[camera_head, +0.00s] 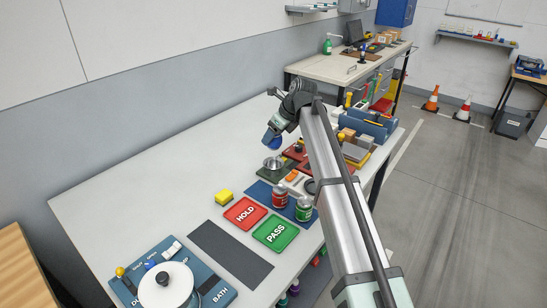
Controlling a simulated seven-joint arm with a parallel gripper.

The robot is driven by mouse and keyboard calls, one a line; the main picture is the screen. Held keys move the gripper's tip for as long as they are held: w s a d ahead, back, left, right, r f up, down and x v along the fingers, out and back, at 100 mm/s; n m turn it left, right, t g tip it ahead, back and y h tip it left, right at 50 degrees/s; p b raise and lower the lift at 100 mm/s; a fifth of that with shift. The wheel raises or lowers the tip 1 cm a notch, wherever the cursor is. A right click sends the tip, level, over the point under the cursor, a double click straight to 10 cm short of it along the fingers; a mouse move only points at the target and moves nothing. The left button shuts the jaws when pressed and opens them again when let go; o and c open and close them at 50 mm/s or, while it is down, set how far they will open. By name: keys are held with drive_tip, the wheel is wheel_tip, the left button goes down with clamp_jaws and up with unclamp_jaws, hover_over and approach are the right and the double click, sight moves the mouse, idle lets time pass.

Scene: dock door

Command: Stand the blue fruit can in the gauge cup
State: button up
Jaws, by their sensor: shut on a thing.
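The blue fruit can (270,141) is in my gripper (277,129), tilted and raised near the far part of the white table. My gripper is shut on it, and the fingers hide its upper part. The gauge cup (273,163) looks like a small silvery cup on a dark green base. In the picture it lies just below the can, with a small gap between them. I cannot tell how high the can is above the cup.
A red can (279,198) and a green can (304,209) stand on a blue mat. Cluttered tools are right of the cup; the table's left is clear.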

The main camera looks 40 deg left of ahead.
drive_tip(key=shift+f, duration=3.65)
drive_tip(key=shift+f, duration=0.6)
drive_tip(key=o, duration=1.2)
drive_tip(key=shift+r, duration=0.45)
drive_tip(key=v, duration=1.2)
drive_tip(key=shift+r, duration=0.15)
